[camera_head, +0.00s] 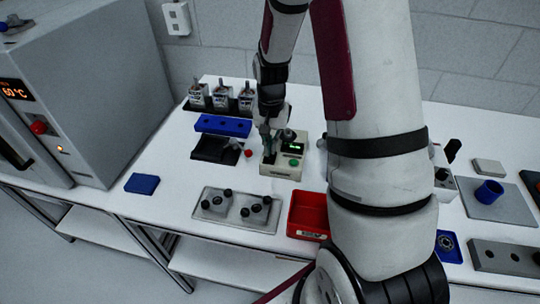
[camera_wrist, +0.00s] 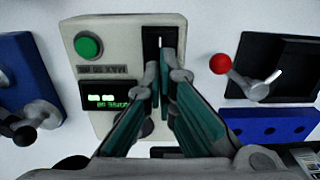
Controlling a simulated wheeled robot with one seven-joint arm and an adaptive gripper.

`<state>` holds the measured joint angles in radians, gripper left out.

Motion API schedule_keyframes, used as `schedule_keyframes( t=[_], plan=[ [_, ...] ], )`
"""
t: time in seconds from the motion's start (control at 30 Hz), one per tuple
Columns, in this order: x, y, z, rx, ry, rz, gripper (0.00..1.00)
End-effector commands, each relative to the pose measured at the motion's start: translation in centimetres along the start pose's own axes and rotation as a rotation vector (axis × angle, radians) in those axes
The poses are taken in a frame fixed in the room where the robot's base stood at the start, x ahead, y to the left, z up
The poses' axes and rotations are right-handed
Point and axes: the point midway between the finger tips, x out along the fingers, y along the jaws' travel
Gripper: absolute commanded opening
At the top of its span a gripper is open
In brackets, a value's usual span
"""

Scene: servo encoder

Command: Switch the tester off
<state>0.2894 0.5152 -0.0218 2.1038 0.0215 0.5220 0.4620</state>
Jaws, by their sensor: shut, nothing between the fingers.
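The tester (camera_head: 283,170) is a beige box on the white bench, with a green round button (camera_head: 294,162) and a small display lit green. In the wrist view the tester (camera_wrist: 120,35) shows the green button (camera_wrist: 88,46), the lit display (camera_wrist: 108,96) with text upside down, and a black switch plate (camera_wrist: 158,36) with a white mark. My gripper (camera_head: 268,143) is over the tester. In the wrist view my gripper (camera_wrist: 163,62) is shut and empty, its fingertips at the switch plate. I cannot tell whether they touch it. The fingers hide part of the plate.
A black fixture with a red-ball lever (camera_wrist: 222,64) stands close beside the tester, near a blue holed block (camera_head: 223,125). A red tray (camera_head: 308,212) and a plate with black knobs (camera_head: 237,208) lie in front.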

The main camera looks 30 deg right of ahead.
Motion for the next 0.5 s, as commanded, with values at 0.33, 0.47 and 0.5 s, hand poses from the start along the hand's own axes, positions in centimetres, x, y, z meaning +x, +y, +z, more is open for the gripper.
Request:
schedule_keyframes(
  t=[0.33, 0.47, 0.5],
  plan=[
    [-0.4, 0.1, 0.1, 0.0, 0.0, 0.0, 0.0],
    [-1.4, 0.1, 0.1, -0.001, -0.001, 0.001, 0.0],
    [-1.7, 0.1, 0.1, -0.001, 0.0, 0.0, 0.0]
  ],
)
